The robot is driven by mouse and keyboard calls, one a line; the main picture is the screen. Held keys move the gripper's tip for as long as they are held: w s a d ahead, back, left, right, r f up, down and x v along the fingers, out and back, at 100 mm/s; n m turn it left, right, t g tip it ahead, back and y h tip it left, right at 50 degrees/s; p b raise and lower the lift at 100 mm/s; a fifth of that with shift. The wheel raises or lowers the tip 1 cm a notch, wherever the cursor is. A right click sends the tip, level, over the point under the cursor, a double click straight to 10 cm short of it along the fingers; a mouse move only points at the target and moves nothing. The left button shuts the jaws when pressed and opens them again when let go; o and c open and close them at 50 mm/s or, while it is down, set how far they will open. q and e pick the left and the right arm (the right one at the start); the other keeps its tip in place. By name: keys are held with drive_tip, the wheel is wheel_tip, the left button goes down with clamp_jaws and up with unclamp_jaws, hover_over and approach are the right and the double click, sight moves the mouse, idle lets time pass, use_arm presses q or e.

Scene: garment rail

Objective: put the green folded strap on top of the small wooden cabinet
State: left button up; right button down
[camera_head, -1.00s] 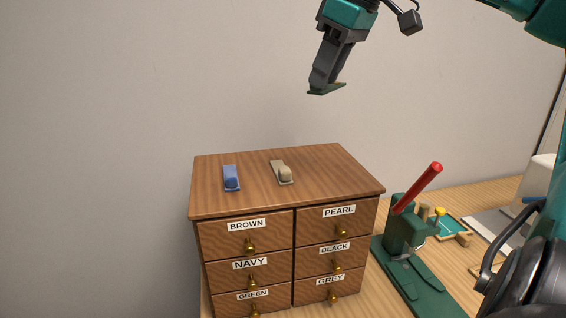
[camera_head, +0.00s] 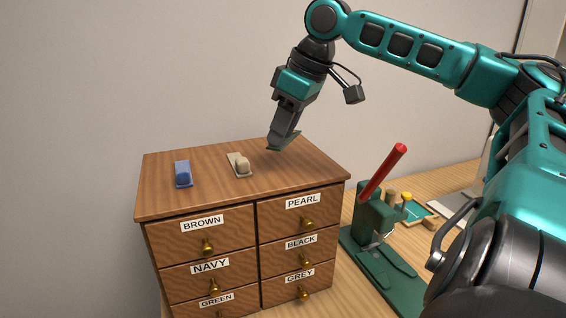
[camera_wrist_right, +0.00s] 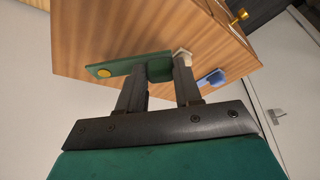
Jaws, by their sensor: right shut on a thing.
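The green folded strap (camera_wrist_right: 128,66) is between the fingertips of my right gripper (camera_wrist_right: 160,75), with a round yellow spot at one end in the right wrist view. In the head view the strap (camera_head: 284,146) shows as a thin dark green edge under the right gripper (camera_head: 283,140). The small wooden cabinet (camera_head: 207,205) stands below, and the gripper is over the right rear part of its top. I cannot tell whether the strap touches the top. My left gripper is out of view.
A blue folded strap (camera_head: 183,173) and a beige one (camera_head: 240,165) lie on the cabinet top, left of the gripper. A green press with a red handle (camera_head: 384,172) stands right of the cabinet. The front right of the top is clear.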

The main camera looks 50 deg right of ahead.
wheel_tip(320, 180, down, 5)
drive_tip(key=shift+b, duration=1.2)
drive_tip(key=shift+f, duration=0.15)
drive_tip(key=c, duration=0.8)
unclamp_jaws()
drive_tip(key=p+v, duration=0.2)
drive_tip(key=v, duration=1)
